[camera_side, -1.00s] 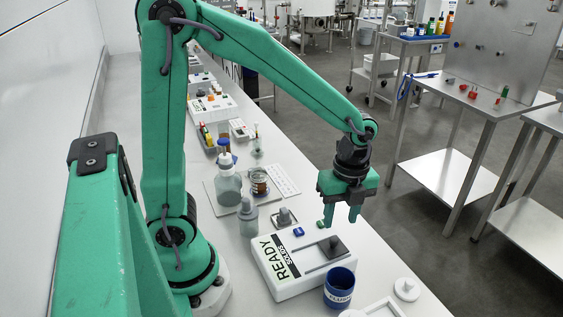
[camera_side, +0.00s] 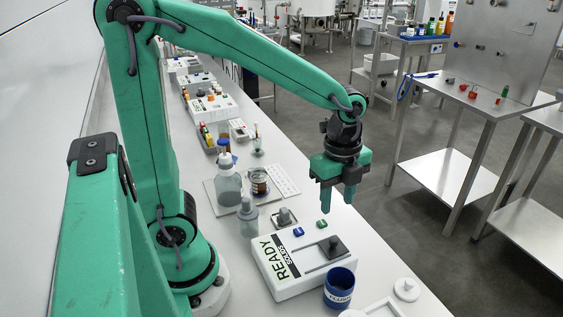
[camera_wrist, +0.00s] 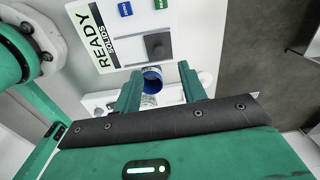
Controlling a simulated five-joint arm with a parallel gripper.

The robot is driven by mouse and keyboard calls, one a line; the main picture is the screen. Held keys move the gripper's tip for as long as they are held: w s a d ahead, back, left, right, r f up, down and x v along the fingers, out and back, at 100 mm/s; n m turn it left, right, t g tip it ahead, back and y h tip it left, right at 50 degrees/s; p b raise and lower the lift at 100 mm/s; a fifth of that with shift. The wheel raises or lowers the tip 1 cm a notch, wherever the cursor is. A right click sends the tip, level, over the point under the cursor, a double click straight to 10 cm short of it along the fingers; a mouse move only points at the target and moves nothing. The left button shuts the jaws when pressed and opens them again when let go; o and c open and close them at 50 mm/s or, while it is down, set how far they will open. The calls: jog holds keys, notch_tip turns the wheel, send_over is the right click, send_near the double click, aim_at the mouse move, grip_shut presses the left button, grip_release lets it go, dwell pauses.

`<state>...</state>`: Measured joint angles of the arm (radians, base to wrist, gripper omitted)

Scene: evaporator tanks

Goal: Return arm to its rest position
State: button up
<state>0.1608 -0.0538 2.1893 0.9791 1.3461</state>
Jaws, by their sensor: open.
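My gripper (camera_side: 337,199) hangs above the bench's right edge in the side view, pointing down, with its fingers apart and nothing between them. In the wrist view, its two green fingers (camera_wrist: 158,88) stand apart on either side of a blue cup, which lies well below them. My green arm reaches out from its base at the left, bent at the elbow.
A steel table (camera_side: 490,108) is at right.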

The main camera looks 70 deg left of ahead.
jog(key=s+a+r+n+t, duration=0.5)
jog(key=s+r+n, duration=0.2)
jog(key=n, duration=1)
jog(key=shift+s+r, duration=0.3)
jog(key=shift+s, duration=0.75)
